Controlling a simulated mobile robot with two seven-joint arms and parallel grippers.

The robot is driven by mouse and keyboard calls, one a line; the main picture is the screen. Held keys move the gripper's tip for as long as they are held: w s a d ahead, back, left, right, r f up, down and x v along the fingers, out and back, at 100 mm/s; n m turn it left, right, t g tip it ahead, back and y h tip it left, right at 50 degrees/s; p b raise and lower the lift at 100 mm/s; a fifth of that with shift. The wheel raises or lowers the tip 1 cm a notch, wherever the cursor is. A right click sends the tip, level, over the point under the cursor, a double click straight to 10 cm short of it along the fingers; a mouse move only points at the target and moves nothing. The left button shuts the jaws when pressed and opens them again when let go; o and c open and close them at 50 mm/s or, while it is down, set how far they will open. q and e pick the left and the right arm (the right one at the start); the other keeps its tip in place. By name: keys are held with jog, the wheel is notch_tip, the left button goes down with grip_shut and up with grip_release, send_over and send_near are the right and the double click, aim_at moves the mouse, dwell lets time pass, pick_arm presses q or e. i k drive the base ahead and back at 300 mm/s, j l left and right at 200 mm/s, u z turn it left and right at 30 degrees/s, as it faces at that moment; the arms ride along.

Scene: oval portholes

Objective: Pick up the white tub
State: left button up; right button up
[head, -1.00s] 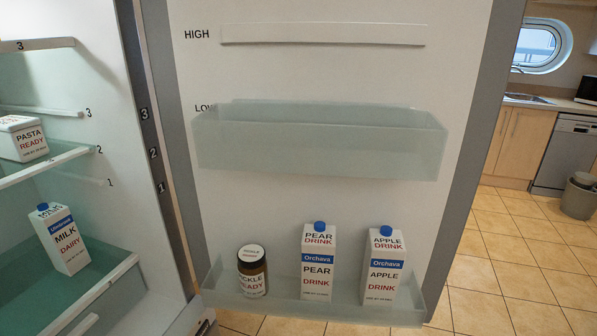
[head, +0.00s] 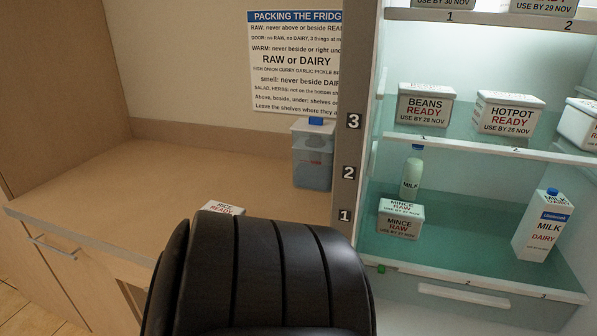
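Several white tubs are in view. One marked RICE READY (head: 222,208) is on the wooden counter (head: 110,190), with its lower part hidden by a dark ribbed shape close to the camera. In the fridge, BEANS READY (head: 425,106) and HOTPOT READY (head: 506,115) stand on the middle shelf (head: 470,138). A tub marked MINCE RAW (head: 401,220) sits on the lower level. Another white tub (head: 578,124) is cut off at the right edge. Neither of my grippers shows.
A milk bottle (head: 413,172) and a milk carton (head: 543,226) stand on the fridge's lower level. A rules sheet (head: 293,60) hangs on the wall. The counter's left part is clear.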

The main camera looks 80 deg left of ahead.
aim_at(211, 205)
jog(key=u, duration=0.45)
jog(key=j+u, duration=0.1)
jog(key=u, duration=0.75)
jog(key=j+u, duration=0.1)
jog(key=u, duration=0.8)
jog(key=j+u, duration=0.1)
jog(key=u, duration=0.8)
jog(key=i, duration=0.05)
